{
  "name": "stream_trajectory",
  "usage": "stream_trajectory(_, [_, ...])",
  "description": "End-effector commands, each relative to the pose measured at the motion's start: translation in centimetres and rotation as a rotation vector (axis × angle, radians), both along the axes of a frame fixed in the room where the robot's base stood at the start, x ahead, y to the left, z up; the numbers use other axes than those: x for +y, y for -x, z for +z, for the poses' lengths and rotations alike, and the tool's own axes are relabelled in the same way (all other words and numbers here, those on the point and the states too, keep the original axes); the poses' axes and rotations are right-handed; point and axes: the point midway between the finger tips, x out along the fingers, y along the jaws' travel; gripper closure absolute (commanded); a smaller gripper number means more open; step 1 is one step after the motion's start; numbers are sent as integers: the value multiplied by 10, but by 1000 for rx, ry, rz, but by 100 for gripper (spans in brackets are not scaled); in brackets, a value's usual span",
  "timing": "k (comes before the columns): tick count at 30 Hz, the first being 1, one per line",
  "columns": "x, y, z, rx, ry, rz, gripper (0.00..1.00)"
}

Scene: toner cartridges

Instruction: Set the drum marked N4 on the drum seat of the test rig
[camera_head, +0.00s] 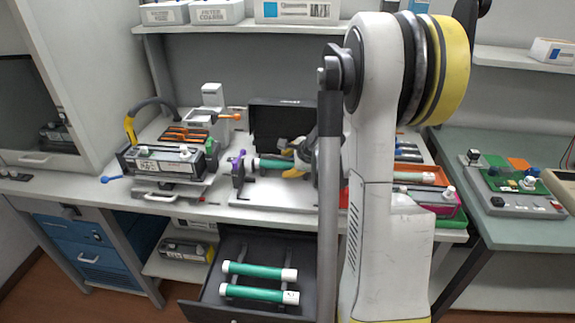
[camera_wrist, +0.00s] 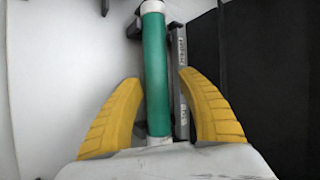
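A green drum (camera_head: 272,163) with a white end lies across the test rig (camera_head: 262,191), beside the rig's purple clamp part (camera_head: 239,167). My gripper (camera_head: 297,166) is at the right part of this drum, partly hidden by my arm. In the wrist view the green drum (camera_wrist: 155,75) runs between the yellow fingers of my gripper (camera_wrist: 159,80). A gap shows on each side, so the fingers look open and apart from it. No N4 mark is readable. Whether the drum sits fully in its seat cannot be told.
Two green drums with white ends (camera_head: 260,271) (camera_head: 259,292) lie in an open drawer (camera_head: 208,297) below the bench. A cartridge unit (camera_head: 165,163) stands left of the rig. A black case (camera_head: 281,124) stands behind it. My arm hides much of the right bench.

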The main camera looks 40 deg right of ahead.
Motion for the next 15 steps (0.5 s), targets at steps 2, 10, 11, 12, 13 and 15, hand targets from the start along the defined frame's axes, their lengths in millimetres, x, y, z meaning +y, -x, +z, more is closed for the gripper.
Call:
stream_trajectory(2, [0, 0, 0, 0, 0, 0, 48])
stream_trajectory(10, [0, 2, 2, 0, 0, 0, 48])
stream_trajectory(11, [0, 3, 4, 0, 0, 0, 48])
stream_trajectory(12, [1, 6, 7, 0, 0, -1, 48])
stream_trajectory(13, [1, 9, 11, 0, 0, -2, 48])
stream_trajectory(15, [2, 17, 20, 0, 0, -2, 48])
